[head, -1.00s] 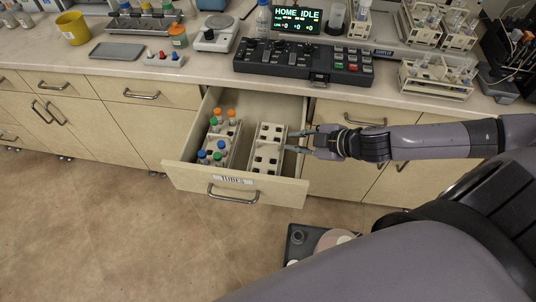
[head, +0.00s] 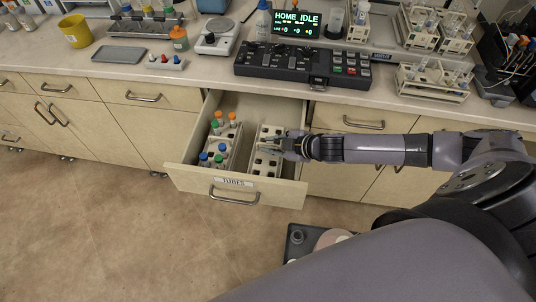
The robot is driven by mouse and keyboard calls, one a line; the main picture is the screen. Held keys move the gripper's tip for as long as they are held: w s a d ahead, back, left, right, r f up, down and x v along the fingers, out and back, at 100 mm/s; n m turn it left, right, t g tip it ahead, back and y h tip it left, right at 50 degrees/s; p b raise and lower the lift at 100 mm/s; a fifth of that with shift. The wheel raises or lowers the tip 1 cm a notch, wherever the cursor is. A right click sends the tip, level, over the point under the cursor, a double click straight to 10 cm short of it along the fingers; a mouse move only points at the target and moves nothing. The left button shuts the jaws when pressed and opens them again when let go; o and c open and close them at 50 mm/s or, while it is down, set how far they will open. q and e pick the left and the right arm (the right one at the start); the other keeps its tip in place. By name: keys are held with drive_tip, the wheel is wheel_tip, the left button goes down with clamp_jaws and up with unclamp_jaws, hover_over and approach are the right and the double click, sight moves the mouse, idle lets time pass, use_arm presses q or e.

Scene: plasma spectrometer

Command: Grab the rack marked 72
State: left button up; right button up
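No mark reading 72 is legible at this size. In the open drawer (head: 233,194) in the head view stand two pale racks. The left rack (head: 229,151) holds several tubes with orange, green and blue caps. The right rack (head: 265,164) shows empty square holes. My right gripper (head: 272,142) comes in from the right and reaches over this empty rack, hiding part of its right side. Its fingers look apart, with nothing clearly held; whether they touch the rack cannot be told. My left gripper is not in view.
The drawer front carries a label that seems to read TUBES. On the counter above stand a control panel (head: 270,63), a display reading HOME IDLE (head: 296,24), a scale (head: 217,36) and more racks (head: 433,84) at the right. The floor left of the drawer is clear.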

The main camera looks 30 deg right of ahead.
drive_tip(key=shift+w+a+f, duration=0.15)
drive_tip(key=shift+w+f, duration=0.05)
drive_tip(key=shift+w, duration=0.05)
drive_tip(key=shift+c, duration=0.2)
clamp_jaws()
idle(0.5)
